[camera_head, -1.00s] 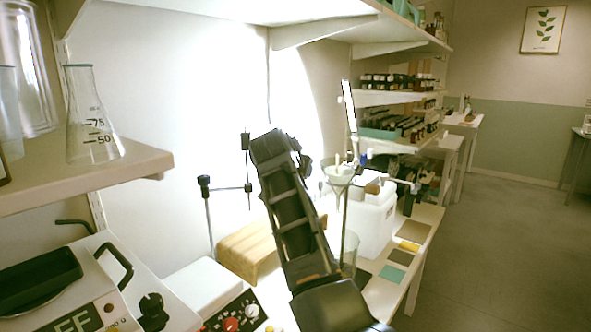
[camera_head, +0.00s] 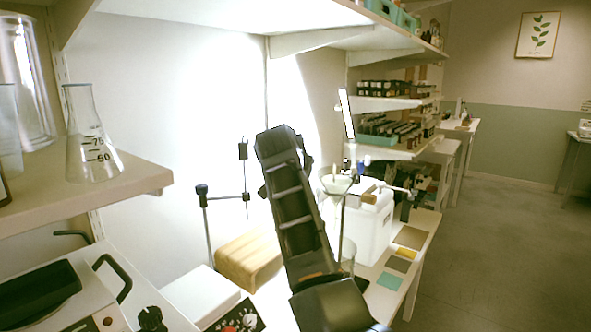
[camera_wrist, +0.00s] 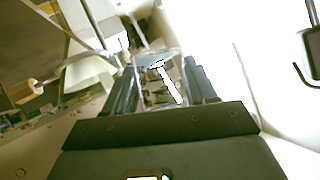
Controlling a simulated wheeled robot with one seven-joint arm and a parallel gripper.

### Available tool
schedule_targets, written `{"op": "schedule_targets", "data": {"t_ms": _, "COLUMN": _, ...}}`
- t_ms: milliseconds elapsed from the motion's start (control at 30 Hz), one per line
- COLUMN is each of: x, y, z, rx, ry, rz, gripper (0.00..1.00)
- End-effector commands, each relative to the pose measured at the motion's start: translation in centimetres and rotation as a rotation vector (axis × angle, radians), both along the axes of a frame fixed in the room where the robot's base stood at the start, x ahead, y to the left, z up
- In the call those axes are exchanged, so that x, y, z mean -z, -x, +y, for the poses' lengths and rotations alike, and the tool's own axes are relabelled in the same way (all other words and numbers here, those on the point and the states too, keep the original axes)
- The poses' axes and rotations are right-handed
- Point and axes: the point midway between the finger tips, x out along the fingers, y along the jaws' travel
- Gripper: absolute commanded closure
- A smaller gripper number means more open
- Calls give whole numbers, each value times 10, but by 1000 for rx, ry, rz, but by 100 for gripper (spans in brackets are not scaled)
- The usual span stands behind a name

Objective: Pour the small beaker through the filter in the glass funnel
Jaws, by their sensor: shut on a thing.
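My gripper (camera_wrist: 164,76) shows in the wrist view, its two dark fingers closed on either side of a small clear glass beaker (camera_wrist: 156,92). The beaker's rim shows between the fingers. I cannot tell its tilt or its contents. In the head view my dark arm rises in the middle and hides the gripper and the beaker. The glass funnel (camera_head: 338,185) stands just right of my arm, held up on a stand, with a pale filter at its top. A clear glass vessel (camera_head: 348,250) shows below it, partly hidden by my arm.
A white container (camera_head: 368,225) stands right of the funnel. A stand with a thin rod (camera_head: 207,225) and a wooden block (camera_head: 248,262) are left of my arm. A shelf with a flask (camera_head: 92,140) juts in at the left. The floor at the right is clear.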

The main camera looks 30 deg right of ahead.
Motion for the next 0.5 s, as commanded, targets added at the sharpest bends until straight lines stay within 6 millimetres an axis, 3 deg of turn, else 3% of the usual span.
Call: {"op": "schedule_targets", "data": {"t_ms": 500, "x": -15, "y": 2, "z": -3, "rx": 0, "ry": -40, "rz": -22, "gripper": 75}}
